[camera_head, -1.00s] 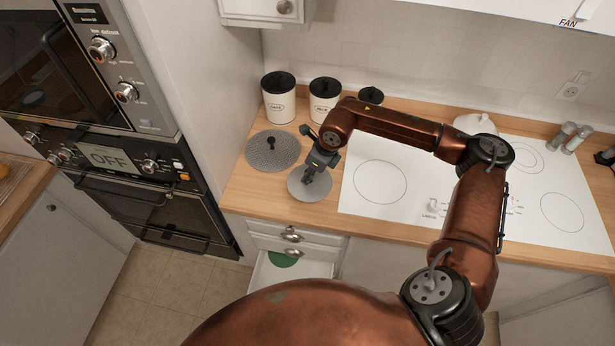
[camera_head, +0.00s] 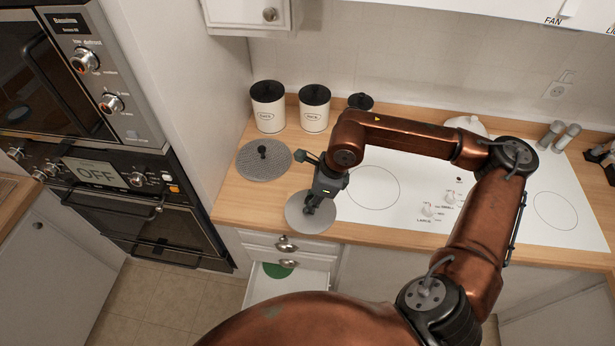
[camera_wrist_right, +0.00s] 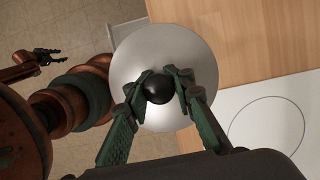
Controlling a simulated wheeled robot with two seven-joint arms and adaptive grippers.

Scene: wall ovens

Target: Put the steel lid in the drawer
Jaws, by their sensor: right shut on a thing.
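The steel lid (camera_head: 303,220) is a round grey disc with a black knob. My right gripper (camera_head: 311,207) is shut on the knob. In the right wrist view the fingers of that gripper (camera_wrist_right: 162,88) sit on both sides of the knob, and the lid (camera_wrist_right: 185,50) overlaps the counter's edge, with floor showing beyond it. The white drawer (camera_head: 315,275) under the counter is pulled open, below the lid; a green round thing (camera_head: 278,270) lies in it. My body hides its near part. My left gripper (camera_wrist_right: 48,56) shows small in the right wrist view, fingers apart, empty.
A grey speckled disc with a black knob (camera_head: 262,163) lies on the wooden counter left of the lid. Canisters (camera_head: 268,107) stand behind. The white cooktop (camera_head: 372,190) is to the right. Wall ovens (camera_head: 110,170) stand on the left.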

